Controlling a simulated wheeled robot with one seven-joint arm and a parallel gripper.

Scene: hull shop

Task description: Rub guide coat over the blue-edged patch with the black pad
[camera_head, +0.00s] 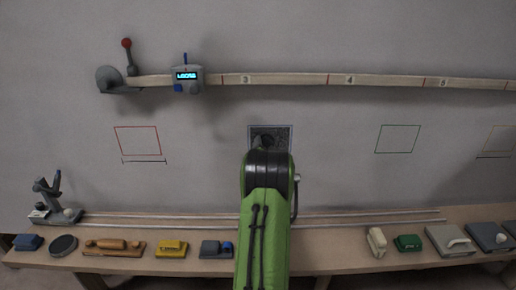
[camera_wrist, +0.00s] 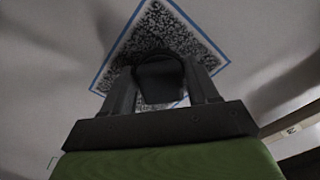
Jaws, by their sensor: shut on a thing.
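The blue-edged patch (camera_head: 285,131) is on the grey wall, partly hidden behind my arm. In the wrist view the patch (camera_wrist: 185,35) fills the top middle, turned on its corner, with a blue border. Its visible inside is speckled dark over a lighter ground. My gripper (camera_wrist: 163,88) is shut on the black pad (camera_wrist: 160,82), which lies over the lower middle of the patch. I cannot tell whether the pad touches the wall. The patch surface behind the pad is hidden.
A red-outlined square (camera_head: 138,141) is to the left and a dark green-outlined one (camera_head: 398,139) to the right. A numbered wooden rail (camera_head: 290,79) with a small display unit (camera_head: 187,79) runs above. Below, a bench (camera_head: 130,264) holds several blocks and tools.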

